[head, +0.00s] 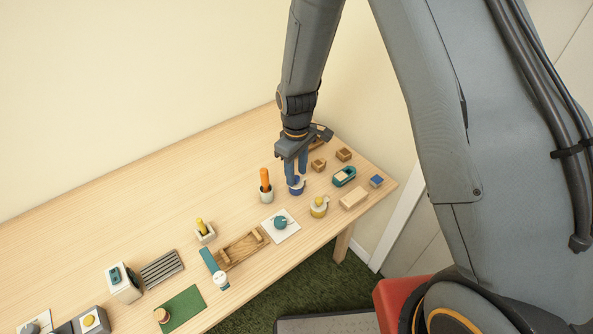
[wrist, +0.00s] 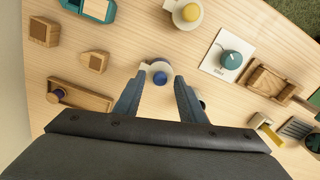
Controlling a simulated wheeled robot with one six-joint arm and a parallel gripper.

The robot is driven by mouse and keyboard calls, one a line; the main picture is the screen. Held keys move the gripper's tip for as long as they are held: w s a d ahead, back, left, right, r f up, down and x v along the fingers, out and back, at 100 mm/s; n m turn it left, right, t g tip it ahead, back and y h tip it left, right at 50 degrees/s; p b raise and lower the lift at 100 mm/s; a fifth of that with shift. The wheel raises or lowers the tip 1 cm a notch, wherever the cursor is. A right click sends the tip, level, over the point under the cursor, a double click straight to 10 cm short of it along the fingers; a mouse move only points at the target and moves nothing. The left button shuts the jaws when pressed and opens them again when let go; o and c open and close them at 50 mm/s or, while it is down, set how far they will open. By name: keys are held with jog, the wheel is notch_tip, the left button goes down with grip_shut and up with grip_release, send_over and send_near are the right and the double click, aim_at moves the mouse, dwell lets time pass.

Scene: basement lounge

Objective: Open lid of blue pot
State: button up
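The blue pot (head: 297,190) stands upright on the wooden table, below my gripper in the head view. In the wrist view the pot (wrist: 147,70) looks whitish from above, with a round blue lid knob (wrist: 160,79) and a pale part at its side. My gripper (head: 298,176) points down over it. In the wrist view my gripper (wrist: 161,80) is open, with one blue-grey finger on each side of the knob. Nothing is held. The lid appears to sit on the pot. Whether the fingers touch the knob cannot be told.
A yellow-topped pot (head: 319,208) stands close by, nearer the front edge. A holder with an orange stick (head: 265,187) is to the left. A teal dial on a white plate (head: 281,223), wooden blocks (head: 318,165) and a teal tray (head: 344,177) surround it. The back left table is clear.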

jog(key=shift+f, duration=0.2)
grip_shut()
